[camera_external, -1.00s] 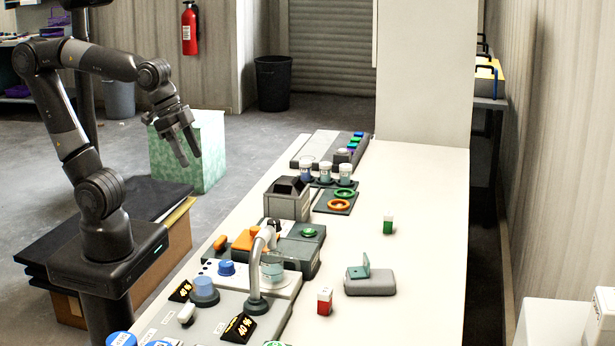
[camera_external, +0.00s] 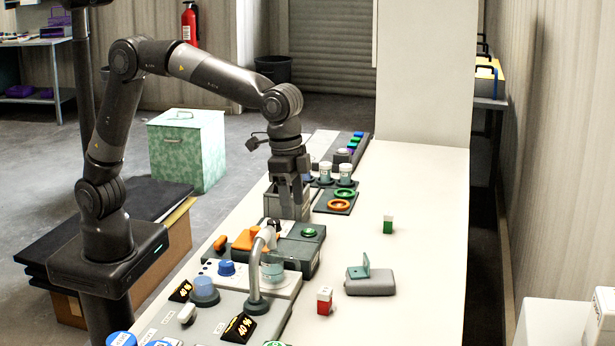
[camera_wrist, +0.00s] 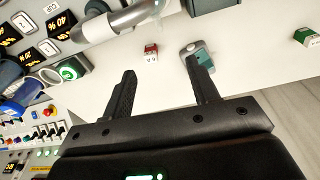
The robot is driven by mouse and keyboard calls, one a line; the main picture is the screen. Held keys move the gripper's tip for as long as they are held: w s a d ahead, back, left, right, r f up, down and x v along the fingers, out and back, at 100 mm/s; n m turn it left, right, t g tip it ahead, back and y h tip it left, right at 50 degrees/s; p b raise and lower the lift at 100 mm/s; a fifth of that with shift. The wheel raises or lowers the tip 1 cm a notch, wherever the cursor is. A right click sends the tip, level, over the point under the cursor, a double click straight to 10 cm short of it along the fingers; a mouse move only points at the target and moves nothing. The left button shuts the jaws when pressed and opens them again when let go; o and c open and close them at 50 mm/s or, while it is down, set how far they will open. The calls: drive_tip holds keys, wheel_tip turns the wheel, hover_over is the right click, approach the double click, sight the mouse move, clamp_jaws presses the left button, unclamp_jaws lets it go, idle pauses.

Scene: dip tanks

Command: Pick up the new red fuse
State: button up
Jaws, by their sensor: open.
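The red fuse (camera_external: 324,301), a small block with a red body and a white part, stands on the white table near the front, left of a grey case (camera_external: 370,284). It also shows in the wrist view (camera_wrist: 151,53), ahead of the fingers and between their lines. My gripper (camera_external: 291,208) is open and points down over the grey box-shaped device, well behind and left of the red fuse. In the wrist view my gripper (camera_wrist: 163,75) has its two dark fingers apart with nothing between them.
A green-and-white block (camera_external: 388,225) stands farther back on the table. A curved grey pipe (camera_external: 262,265) rises from the panel left of the red fuse. Orange and green rings (camera_external: 341,204) lie behind. The table's right side is mostly clear.

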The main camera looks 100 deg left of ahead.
drive_tip(key=g, duration=0.1)
hover_over(325, 290)
drive_tip(key=s, duration=0.1)
wheel_tip(325, 290, down, 9)
wheel_tip(325, 290, down, 6)
drive_tip(key=shift+d+r, duration=0.1)
drive_tip(key=shift+r, duration=0.15)
drive_tip(key=f, duration=0.2)
drive_tip(key=w+f, duration=0.1)
drive_tip(key=f, duration=0.2)
drive_tip(key=c, duration=1.1)
